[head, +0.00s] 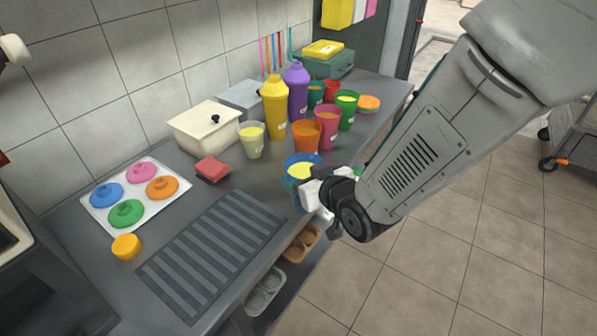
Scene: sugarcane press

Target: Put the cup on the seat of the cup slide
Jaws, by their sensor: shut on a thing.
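My gripper (312,190) is at the counter's front edge and is shut on a blue cup (298,180). The cup looks close to upright, and yellow liquid shows inside its rim. The gripper and wrist hide the cup's lower right side, so I cannot tell whether its base touches the counter. I cannot make out the cup slide or its seat in this view. Part of a machine (22,255) shows at the left edge.
Several filled cups, including orange (306,137) and pale green (252,140), and a yellow bottle (275,105) stand behind. A ribbed grey mat (212,255), a red block (212,168) and a tray of coloured lids (102,222) lie left. Bare counter lies between them.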

